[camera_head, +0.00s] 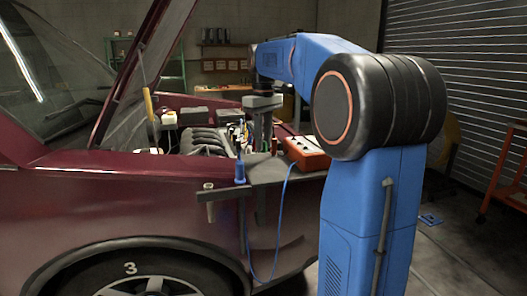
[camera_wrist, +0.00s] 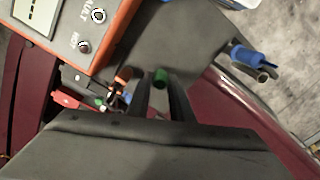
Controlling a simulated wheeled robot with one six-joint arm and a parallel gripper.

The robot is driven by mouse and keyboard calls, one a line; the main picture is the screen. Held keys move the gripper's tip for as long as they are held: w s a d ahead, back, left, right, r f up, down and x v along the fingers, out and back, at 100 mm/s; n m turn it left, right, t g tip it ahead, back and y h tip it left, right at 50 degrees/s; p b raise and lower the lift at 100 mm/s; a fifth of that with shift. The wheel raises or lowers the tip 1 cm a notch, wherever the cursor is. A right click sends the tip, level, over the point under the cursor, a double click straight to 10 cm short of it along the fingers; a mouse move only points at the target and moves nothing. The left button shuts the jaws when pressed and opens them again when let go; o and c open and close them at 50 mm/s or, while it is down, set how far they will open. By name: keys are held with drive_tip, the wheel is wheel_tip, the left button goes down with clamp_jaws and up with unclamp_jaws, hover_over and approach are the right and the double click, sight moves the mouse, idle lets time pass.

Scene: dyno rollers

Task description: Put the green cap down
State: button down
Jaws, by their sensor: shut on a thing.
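The green cap (camera_wrist: 160,77) is a small green piece at the tips of my gripper's two dark fingers in the wrist view. My gripper (camera_wrist: 161,88) is shut on it. The dark grey mat (camera_wrist: 180,38) lies beyond the fingertips; I cannot tell whether the cap touches it.
An orange tester (camera_head: 305,151) stands right of my gripper, its blue cable hanging over the fender. A blue tool (camera_head: 240,172) stands at the mat's left end; it also shows in the wrist view (camera_wrist: 252,57). The raised hood (camera_head: 140,80) is at the left.

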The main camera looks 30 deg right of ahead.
drive_tip(key=shift+f, duration=1.75)
drive_tip(key=c, duration=1.6)
unclamp_jaws()
drive_tip(key=shift+f, duration=0.1)
wheel_tip(320, 180, up, 12)
drive_tip(key=shift+r, duration=0.1)
